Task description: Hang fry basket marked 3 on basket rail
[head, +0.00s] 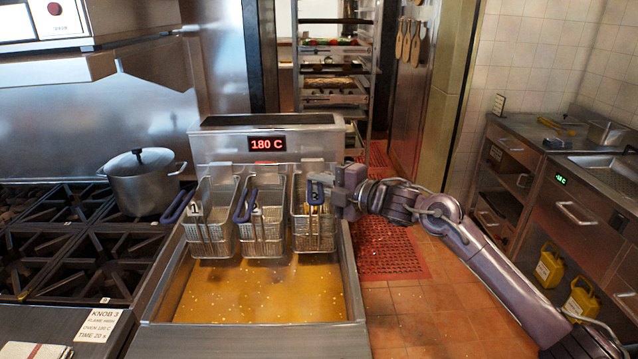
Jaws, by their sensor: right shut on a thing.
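Fry basket 3 (314,236) is the rightmost of three wire baskets side by side at the back of the fryer. It is upright above the golden oil, and its blue handle stands up at the front with the mark 3. My right gripper (333,193) reaches in from the right and is shut on this handle. The basket rail runs behind the baskets, below the 180 C display; the baskets mostly hide it. I cannot tell whether basket 3 touches the rail. Its contents are hard to make out. My left gripper is out of view.
Basket 1 (211,230) and the middle basket (264,228) stand close to the left of basket 3. The fryer vat (260,295) holds bubbling oil. A lidded pot (146,184) stands on the burners at left. Open floor and a red mat (388,252) lie to the right.

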